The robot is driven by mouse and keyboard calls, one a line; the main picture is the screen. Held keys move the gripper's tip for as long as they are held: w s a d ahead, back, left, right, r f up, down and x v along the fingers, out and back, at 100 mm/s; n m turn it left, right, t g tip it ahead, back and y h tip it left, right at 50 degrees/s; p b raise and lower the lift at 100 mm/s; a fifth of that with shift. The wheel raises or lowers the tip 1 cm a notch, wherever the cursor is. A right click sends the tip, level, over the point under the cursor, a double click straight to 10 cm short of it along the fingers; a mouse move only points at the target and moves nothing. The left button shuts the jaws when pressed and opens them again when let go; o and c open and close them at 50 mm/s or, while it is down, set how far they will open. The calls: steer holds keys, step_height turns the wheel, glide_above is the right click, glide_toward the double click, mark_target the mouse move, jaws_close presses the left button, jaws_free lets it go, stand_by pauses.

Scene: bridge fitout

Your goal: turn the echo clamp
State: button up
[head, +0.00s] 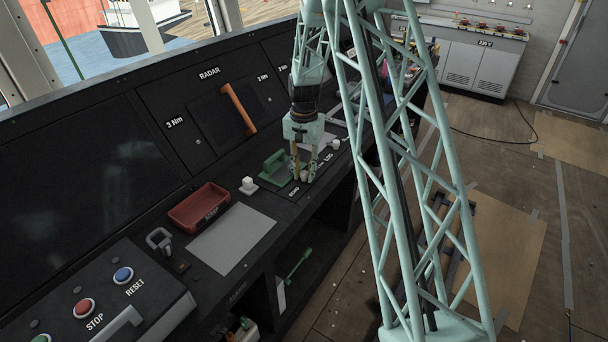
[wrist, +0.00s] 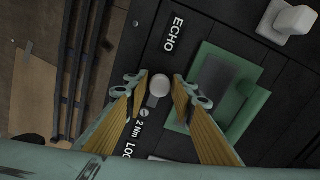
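The echo clamp (wrist: 160,86) is a small pale round knob on the dark console, beside the ECHO label (wrist: 174,34) and a 2 Nm mark. In the wrist view my gripper (wrist: 159,91) has one finger on each side of the knob. The fingers are apart, and I see no clear contact with it. In the head view my gripper (head: 304,174) points down over the console, with its tips low around the knob, which they partly cover. A second pale knob (head: 336,144) is by the LOG label (head: 327,158).
A green block-like fixture (head: 273,170) stands close beside my gripper. A white square knob (head: 248,185), a red tray (head: 199,207) and a grey sheet (head: 232,238) lie nearer along the console. An orange handle (head: 239,109) is on the RADAR panel.

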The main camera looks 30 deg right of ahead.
steer(key=shift+c, duration=0.3)
steer(key=c, duration=0.5)
steer(key=shift+n, duration=0.4)
steer(key=n, duration=0.3)
steer(key=shift+p, duration=0.3)
steer(key=n, duration=0.4)
steer(key=shift+n, duration=0.4)
steer(key=n, duration=0.4)
steer(key=shift+n+p, duration=0.3)
steer(key=shift+p, duration=0.1)
steer(key=shift+n, duration=2.4)
